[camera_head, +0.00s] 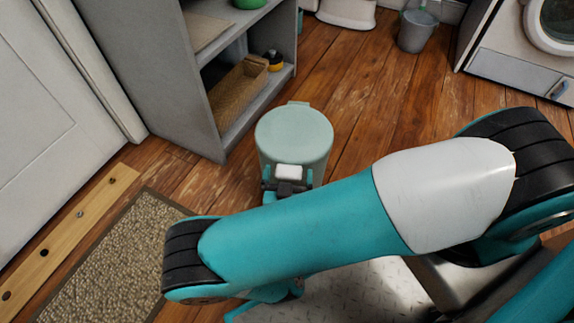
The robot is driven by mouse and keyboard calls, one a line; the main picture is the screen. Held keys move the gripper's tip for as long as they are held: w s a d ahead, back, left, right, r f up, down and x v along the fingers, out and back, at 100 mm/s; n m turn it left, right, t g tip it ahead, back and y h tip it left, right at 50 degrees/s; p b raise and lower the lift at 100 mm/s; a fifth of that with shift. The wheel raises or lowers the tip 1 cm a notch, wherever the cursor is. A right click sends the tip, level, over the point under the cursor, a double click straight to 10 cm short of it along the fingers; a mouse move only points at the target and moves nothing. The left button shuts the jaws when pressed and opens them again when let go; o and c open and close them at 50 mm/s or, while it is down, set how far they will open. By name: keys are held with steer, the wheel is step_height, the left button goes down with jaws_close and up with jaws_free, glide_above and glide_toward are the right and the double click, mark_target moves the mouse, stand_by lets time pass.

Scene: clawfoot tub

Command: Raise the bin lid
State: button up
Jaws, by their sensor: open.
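The bin (278,160) is a pale green round pedal-style can standing on the wood floor, near the middle of the view. Its lid (294,130) is down, lying flat over the top, with a small tab at the far edge that looks like a hinge. My gripper (287,186) shows in front of the near side of the bin, overlapping it in the picture. It is open, with nothing seen between the jaws. My arm hides the bin's lower front, and I cannot tell whether the gripper touches it.
A grey shelf unit (160,80) with a wicker basket (238,92) stands left of the bin. A white door (50,120) and a brown mat (110,262) are at left. A grey bucket (417,32) and a white washing machine (525,45) are at back right. Floor right of the bin is clear.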

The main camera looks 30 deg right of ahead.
steer(key=shift+w+d, duration=0.25)
steer(key=shift+w, duration=0.05)
